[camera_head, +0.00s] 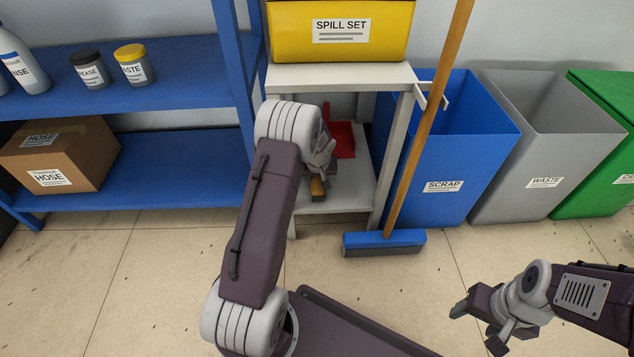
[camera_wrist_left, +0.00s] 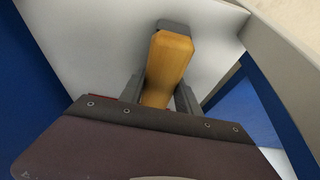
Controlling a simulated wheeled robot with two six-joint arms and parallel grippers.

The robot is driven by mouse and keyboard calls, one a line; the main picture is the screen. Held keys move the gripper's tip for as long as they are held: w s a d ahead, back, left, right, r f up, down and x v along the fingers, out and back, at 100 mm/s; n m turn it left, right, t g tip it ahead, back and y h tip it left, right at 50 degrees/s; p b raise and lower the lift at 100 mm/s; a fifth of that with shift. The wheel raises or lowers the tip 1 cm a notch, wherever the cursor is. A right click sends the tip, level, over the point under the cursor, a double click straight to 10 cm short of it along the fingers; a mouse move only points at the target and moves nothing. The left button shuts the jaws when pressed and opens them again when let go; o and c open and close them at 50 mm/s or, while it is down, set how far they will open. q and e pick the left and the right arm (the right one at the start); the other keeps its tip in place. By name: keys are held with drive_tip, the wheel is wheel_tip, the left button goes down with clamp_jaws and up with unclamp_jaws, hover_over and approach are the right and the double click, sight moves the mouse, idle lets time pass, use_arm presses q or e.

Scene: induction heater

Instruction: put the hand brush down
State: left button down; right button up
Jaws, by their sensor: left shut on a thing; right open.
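The hand brush (camera_head: 317,188) shows as a small yellow-brown wooden part at the lower shelf of the grey stand. My left gripper (camera_head: 321,172) reaches into the stand and is shut on it; my arm hides much of the grip. In the left wrist view, the wooden handle (camera_wrist_left: 168,62), with a grey end, lies between the two fingers (camera_wrist_left: 159,95) over a pale surface. I cannot tell whether the brush touches the shelf (camera_head: 347,196). My right gripper (camera_head: 477,328) is open and empty above the floor at lower right.
A red dustpan (camera_head: 342,139) is inside the stand behind my gripper. The yellow spill set box (camera_head: 380,40) sits on the stand's top. A broom (camera_head: 385,242) stands close to its right, before the blue scrap bin (camera_head: 452,160). A blue shelf (camera_head: 170,170) is left.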

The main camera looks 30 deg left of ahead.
use_arm(q)
drive_tip(key=c, duration=0.9)
unclamp_jaws()
drive_tip(key=shift+o, duration=0.2)
drive_tip(key=shift+r, duration=0.3)
drive_tip(key=p+v, duration=0.7)
drive_tip(key=v, duration=0.4)
drive_tip(key=s+d+r+m+g+h, duration=0.1)
drive_tip(key=s+d+r+m, duration=0.1)
drive_tip(key=s+d, duration=0.2)
drive_tip(key=s+d+r+m+g, duration=0.1)
drive_tip(key=s+d, duration=0.3)
drive_tip(key=s, duration=0.6)
drive_tip(key=s+d+r+m+h, duration=0.1)
drive_tip(key=s+d+r+m, duration=0.2)
drive_tip(key=s+d, duration=0.2)
drive_tip(key=s, duration=0.3)
drive_tip(key=shift+g+h, duration=0.3)
drive_tip(key=shift+g, duration=0.1)
drive_tip(key=shift+d+p, duration=0.1)
drive_tip(key=shift+p, duration=0.2)
